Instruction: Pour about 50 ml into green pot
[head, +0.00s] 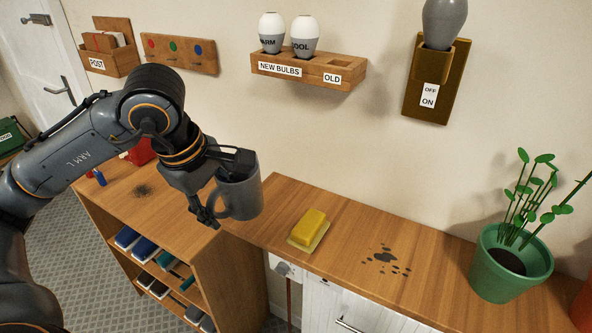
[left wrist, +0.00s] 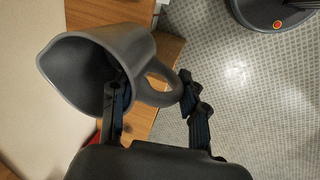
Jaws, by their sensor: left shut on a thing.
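A grey jug (head: 240,193) with a side handle hangs in the air above the wooden counter, held by my left gripper (head: 221,188). The jug is well to the left of the pot. My right gripper is not in view.
A yellow sponge (head: 311,222) on a dish and a dark spatter (head: 386,258) lie on the counter (head: 350,238) between jug and pot. An orange pot (head: 584,305) is partly cut off at the right edge. A bulb rack (head: 310,70) and switch box (head: 432,85) are on the wall.

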